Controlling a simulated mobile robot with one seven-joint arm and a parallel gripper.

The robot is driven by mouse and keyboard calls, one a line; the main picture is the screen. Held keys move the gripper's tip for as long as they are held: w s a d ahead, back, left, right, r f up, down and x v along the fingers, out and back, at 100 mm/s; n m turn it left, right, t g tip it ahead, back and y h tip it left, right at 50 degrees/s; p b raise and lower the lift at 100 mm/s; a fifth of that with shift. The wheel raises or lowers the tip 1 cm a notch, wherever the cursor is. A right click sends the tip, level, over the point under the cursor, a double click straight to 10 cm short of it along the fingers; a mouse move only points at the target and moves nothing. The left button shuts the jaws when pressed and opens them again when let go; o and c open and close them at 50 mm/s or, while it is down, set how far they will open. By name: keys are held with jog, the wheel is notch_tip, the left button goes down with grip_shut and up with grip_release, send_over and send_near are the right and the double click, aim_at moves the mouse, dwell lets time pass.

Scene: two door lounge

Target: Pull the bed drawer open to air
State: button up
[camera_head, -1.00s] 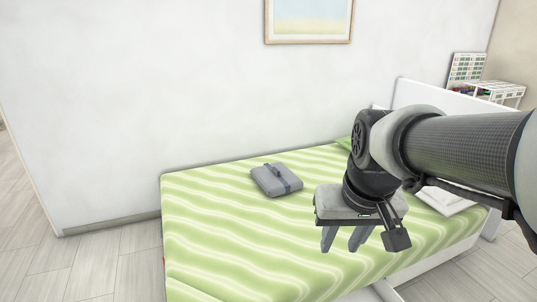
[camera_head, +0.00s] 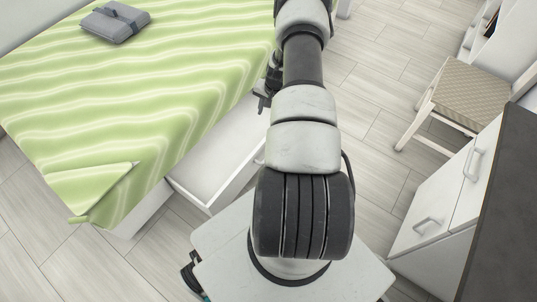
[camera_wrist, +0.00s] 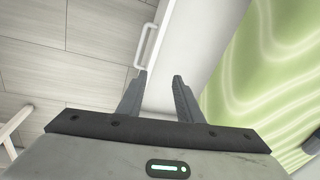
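The bed (camera_head: 150,75) has a green wavy-striped cover. Its white drawer (camera_head: 212,163) stands pulled out from the bed's side, and its empty-looking inside shows in the head view. In the wrist view the white drawer front (camera_wrist: 190,45) carries a light bar handle (camera_wrist: 148,42). My gripper (camera_wrist: 159,77) is open, with its two grey fingers apart and nothing seen between them. The left fingertip is close to the handle's lower end; I cannot tell whether they touch.
A grey folded item (camera_head: 115,22) lies on the bed. A white chair with a beige seat (camera_head: 470,92) and a white cabinet with a dark top (camera_head: 440,215) stand at the right. Wooden floor (camera_head: 375,120) is clear between the bed and the chair.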

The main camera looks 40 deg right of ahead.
jog(key=s+f+m+b, duration=0.1)
jog(key=s+f, duration=0.1)
jog(key=f, duration=0.5)
jog(key=s+f+m, duration=0.1)
jog(key=s+f, duration=0.2)
jog(key=f, duration=0.3)
jog(key=w+f+b, duration=0.1)
jog(key=f+b, duration=0.1)
jog(key=f, duration=0.3)
jog(key=w+f+b, duration=0.1)
jog(key=f+b, duration=0.1)
jog(key=f, duration=0.4)
jog(key=w+f+b, duration=0.1)
jog(key=f+b, duration=0.2)
jog(key=f, duration=0.2)
jog(key=shift+w+f, duration=0.25)
jog(key=shift+f, duration=0.1)
grip_shut()
